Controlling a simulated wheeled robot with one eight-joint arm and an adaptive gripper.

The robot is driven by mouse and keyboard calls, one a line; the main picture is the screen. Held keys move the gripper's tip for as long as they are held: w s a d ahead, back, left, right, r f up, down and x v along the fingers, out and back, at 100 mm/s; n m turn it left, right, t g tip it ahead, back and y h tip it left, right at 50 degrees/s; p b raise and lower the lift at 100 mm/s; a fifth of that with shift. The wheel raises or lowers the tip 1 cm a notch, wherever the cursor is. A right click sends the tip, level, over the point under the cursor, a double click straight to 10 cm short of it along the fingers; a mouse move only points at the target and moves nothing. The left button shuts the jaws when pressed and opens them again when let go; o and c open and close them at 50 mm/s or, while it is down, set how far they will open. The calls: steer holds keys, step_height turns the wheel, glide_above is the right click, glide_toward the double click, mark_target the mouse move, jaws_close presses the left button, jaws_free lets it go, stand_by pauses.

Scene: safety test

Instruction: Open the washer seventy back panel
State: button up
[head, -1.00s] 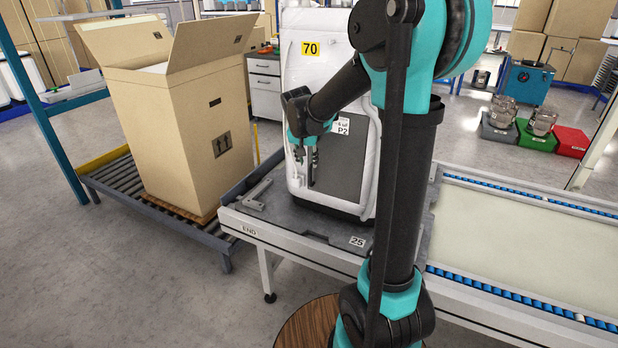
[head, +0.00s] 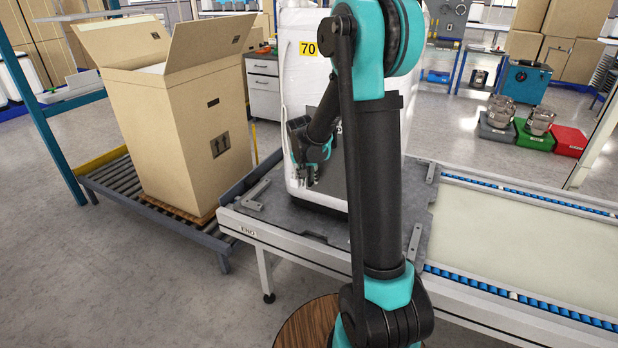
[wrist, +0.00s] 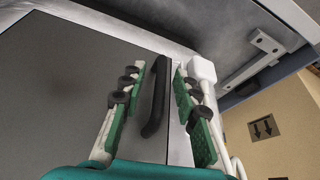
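The white washer (head: 303,90) with a yellow 70 label (head: 308,48) stands on the conveyor's end plate. Its dark grey back panel (head: 336,178) is partly hidden behind my arm. The panel also fills the left of the wrist view (wrist: 60,90), with a black bar handle (wrist: 157,100) near its edge. My gripper (wrist: 160,78) is open, with one green-padded finger on each side of the handle and visible gaps to both. In the head view, my gripper (head: 307,180) is low in front of the panel's left part. Whether the fingers touch the panel is unclear.
A large open cardboard box (head: 180,130) stands on a roller rack (head: 110,185) at left. Metal brackets (head: 256,194) lie on the end plate (head: 290,222) beside the washer. The conveyor belt (head: 520,240) to the right is clear.

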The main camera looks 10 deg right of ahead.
jaws_close()
steer(key=shift+s+a, duration=0.1)
steer(key=shift+s, duration=0.05)
steer(key=s+a+n+y, duration=0.1)
steer(key=s+n+y, duration=0.2)
steer(key=s+n, duration=0.75)
steer(key=s+d+n+g+y, duration=0.1)
steer(key=s+d+n, duration=0.4)
steer(key=s, duration=0.8)
steer(key=shift+s+d+y, duration=0.2)
steer(key=shift+d+y, duration=0.6)
steer(key=shift+d, duration=1)
steer(key=shift+n, duration=0.25)
jaws_free()
